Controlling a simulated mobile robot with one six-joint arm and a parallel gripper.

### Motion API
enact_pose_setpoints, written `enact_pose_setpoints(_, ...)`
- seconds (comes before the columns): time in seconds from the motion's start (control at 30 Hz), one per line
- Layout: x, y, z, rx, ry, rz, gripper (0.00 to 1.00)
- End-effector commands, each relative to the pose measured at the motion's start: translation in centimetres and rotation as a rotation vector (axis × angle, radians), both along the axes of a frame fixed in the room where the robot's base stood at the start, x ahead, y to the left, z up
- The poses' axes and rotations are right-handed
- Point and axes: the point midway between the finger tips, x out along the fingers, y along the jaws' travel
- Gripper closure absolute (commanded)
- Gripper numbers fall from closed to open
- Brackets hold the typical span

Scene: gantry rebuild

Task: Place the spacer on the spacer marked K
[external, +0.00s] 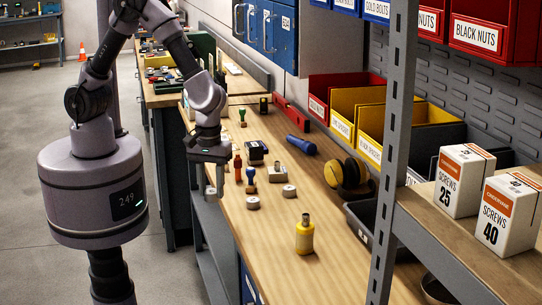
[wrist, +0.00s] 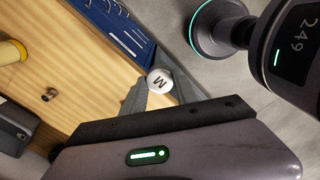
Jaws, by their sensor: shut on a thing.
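My gripper (wrist: 159,88) is shut on a round pale spacer marked M (wrist: 159,81), which sits between the two fingertips. In the external view my gripper (external: 211,182) hangs at the left edge of the wooden bench (external: 270,240). Two short pale discs that look like spacers stand on the bench to its right, one nearer the camera (external: 253,203) and one farther right (external: 289,191). Any letters on them are too small to read, so I cannot tell which is marked K. Neither shows clearly in the wrist view.
Yellow-black ear defenders (external: 345,174) lie farther right. A grey shelf post (external: 391,150) rises at the front right.

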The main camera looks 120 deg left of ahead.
Motion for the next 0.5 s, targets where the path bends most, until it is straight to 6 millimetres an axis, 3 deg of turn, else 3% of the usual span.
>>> enact_pose_setpoints(0.13,-0.8,-0.1,0.1,0.0,0.0,0.0,1.0)
enact_pose_setpoints(0.27,0.4,0.9,0.5,-0.001,-0.001,0.004,1.0)
enact_pose_setpoints(0.37,3.0,3.2,1.5,-0.002,-0.001,0.005,1.0)
enact_pose_setpoints(0.5,7.3,8.4,3.5,-0.004,-0.002,0.004,1.0)
